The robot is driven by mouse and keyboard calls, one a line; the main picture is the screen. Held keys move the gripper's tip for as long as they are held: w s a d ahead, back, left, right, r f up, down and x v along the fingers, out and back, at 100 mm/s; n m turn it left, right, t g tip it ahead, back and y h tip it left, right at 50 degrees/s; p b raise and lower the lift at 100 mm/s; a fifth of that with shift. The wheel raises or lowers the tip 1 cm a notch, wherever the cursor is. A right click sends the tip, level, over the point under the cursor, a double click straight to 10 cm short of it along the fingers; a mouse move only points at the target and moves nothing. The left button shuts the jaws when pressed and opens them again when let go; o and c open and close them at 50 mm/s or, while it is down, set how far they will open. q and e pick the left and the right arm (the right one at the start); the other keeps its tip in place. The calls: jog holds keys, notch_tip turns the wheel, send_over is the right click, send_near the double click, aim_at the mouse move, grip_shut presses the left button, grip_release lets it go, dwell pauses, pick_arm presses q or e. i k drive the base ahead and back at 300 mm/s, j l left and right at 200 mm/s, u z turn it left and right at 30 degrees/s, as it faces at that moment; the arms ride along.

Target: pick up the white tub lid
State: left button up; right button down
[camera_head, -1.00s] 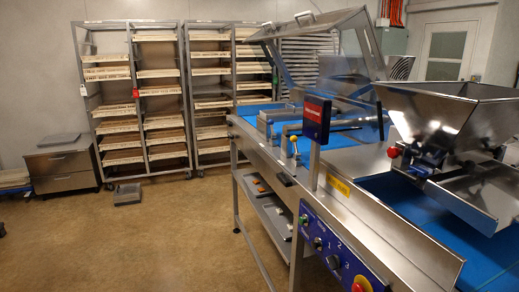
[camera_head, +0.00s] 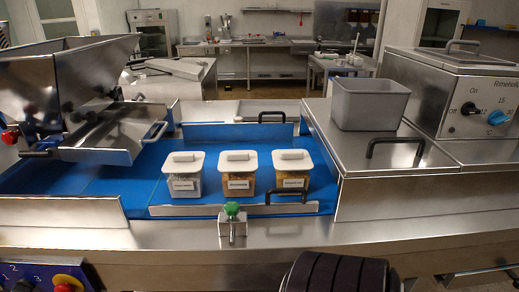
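Three clear tubs with white lids stand in a row on the blue belt in the head view. The left lid (camera_head: 184,160) sits on a tub with pale contents (camera_head: 184,185). The middle lid (camera_head: 238,160) and the right lid (camera_head: 292,160) sit on tubs with orange-brown contents, the middle tub (camera_head: 238,185) and the right tub (camera_head: 291,183). Each lid has a raised white handle block, and each tub has a front label, too small to read surely. Neither gripper shows. A black ribbed part, seemingly mine, is at the bottom edge, well in front of the tubs.
A low metal rail (camera_head: 232,210) with a green-knobbed clamp (camera_head: 232,211) runs before the tubs. A steel hopper (camera_head: 70,85) stands left. A grey container (camera_head: 369,104) sits on the metal cover at right, beside a control box (camera_head: 455,95). Space above the tubs is clear.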

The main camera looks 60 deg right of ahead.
aim_at(231, 161)
jog(key=z, duration=1.9)
